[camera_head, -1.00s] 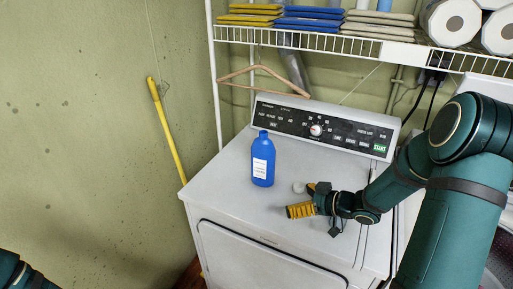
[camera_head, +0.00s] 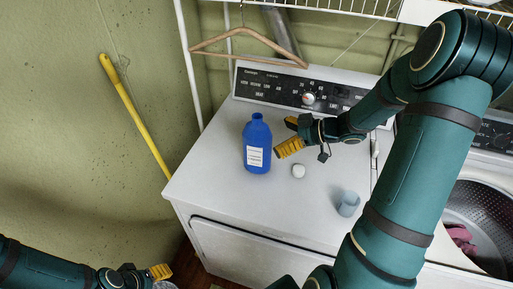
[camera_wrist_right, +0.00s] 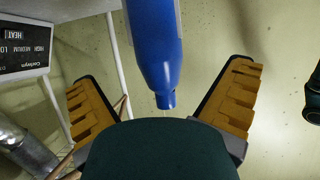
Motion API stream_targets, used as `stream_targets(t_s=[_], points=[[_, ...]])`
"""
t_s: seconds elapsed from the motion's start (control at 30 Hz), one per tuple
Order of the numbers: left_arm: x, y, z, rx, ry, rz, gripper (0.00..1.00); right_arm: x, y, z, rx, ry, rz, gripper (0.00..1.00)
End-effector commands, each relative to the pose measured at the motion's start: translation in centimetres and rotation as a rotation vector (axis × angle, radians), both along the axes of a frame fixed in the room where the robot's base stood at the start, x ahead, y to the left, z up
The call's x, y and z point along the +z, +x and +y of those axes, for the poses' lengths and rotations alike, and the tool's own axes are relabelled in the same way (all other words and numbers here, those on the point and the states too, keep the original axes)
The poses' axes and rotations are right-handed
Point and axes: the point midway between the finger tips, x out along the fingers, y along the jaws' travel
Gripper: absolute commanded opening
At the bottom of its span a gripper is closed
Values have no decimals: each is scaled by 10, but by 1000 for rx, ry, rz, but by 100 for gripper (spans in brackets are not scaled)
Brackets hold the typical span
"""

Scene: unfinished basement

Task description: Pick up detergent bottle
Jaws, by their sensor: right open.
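The blue detergent bottle (camera_head: 257,144), with a white label, stands upright on top of the white dryer (camera_head: 215,183). My right gripper (camera_head: 287,135) is open just right of the bottle, its yellow-padded fingers pointing left at it. In the right wrist view the bottle (camera_wrist_right: 155,40) appears upside down, in line with the gap between the two spread fingers (camera_wrist_right: 162,82); contact cannot be made out. My left gripper (camera_head: 158,273) is at the bottom left edge, well away from the bottle, and its opening cannot be told.
A small white cap-like object (camera_head: 298,171) and a pale blue cup (camera_head: 348,203) are on the dryer top. The control panel (camera_head: 300,92) stands behind. A wooden hanger (camera_head: 250,45) hangs above. An open washer (camera_head: 485,215) is at right. A yellow pole (camera_head: 135,115) leans left.

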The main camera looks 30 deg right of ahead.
Motion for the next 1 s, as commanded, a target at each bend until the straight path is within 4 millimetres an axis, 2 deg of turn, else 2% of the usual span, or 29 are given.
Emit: stream_targets(t_s=[0.13,0.47,0.7,0.97,1.0], points=[[-4,0,0,0,1,-1,61,-10,15,13,1,0,0,100],[-7,0,0,0,1,-1,61,-19,29,24,1,0,0,100],[-13,1,-1,0,2,0,61,-33,53,45,2,1,1,100],[-13,1,-1,1,3,0,61,-34,57,47,-2,-1,-1,100],[-13,1,-1,1,3,0,61,-34,57,47,-1,0,0,93]])
